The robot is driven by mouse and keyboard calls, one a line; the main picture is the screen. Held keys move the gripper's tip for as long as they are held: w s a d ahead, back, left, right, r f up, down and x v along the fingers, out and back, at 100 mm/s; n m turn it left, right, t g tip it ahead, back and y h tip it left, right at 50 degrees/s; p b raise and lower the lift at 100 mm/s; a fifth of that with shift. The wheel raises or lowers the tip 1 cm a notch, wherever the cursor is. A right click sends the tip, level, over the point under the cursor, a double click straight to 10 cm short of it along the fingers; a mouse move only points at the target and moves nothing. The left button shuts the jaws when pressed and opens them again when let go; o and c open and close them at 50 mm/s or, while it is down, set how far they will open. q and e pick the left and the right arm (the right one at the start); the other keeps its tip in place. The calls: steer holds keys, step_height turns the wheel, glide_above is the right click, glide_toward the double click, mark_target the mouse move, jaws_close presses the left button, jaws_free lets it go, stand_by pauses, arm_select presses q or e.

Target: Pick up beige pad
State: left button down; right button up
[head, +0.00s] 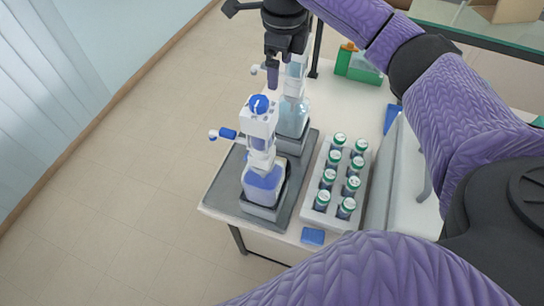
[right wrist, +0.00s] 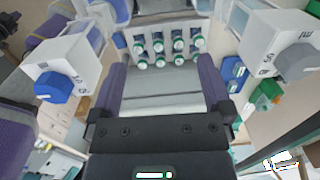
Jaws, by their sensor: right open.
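I cannot make out a beige pad in either view. A blue pad (head: 313,236) lies at the near edge of the white table, and another blue pad (head: 390,118) lies farther back, partly hidden. My right gripper (head: 285,72) is above the table, close to the rear dispenser bottle, with its fingers pointing down. In the right wrist view my right gripper (right wrist: 163,75) is open, its two fingers wide apart with nothing between them. My left gripper is not in view.
Two dispenser bottles, the front one (head: 263,180) and the rear one (head: 293,115), stand on a grey tray (head: 222,190). Beside them is a white rack (head: 308,212) of several green-capped vials. A green box (head: 362,68) stands at the back. A glass-topped surface (head: 450,14) lies top right.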

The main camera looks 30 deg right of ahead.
steer(key=shift+g, duration=0.3)
steer(key=f+b, duration=0.7)
steer(key=f, duration=0.1)
steer(key=w+f+b, duration=0.1)
steer(key=f+b, duration=0.6)
steer(key=f, duration=0.1)
steer(key=w+f+b, duration=0.1)
steer(key=f+b, duration=0.6)
steer(key=f, duration=0.5)
steer(key=f+b, duration=0.1)
steer(key=f, duration=0.2)
steer(key=f+b, duration=0.1)
steer(key=f, duration=0.2)
steer(key=shift+s+a+f, duration=0.1)
steer(key=shift+a+f, duration=0.15)
steer(key=shift+f, duration=0.1)
steer(key=c, duration=0.4)
jaws_close()
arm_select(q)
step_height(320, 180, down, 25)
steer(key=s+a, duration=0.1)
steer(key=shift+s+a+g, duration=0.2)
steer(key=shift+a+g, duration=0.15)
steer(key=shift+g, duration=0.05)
arm_select(e)
steer(key=shift+r, duration=0.15)
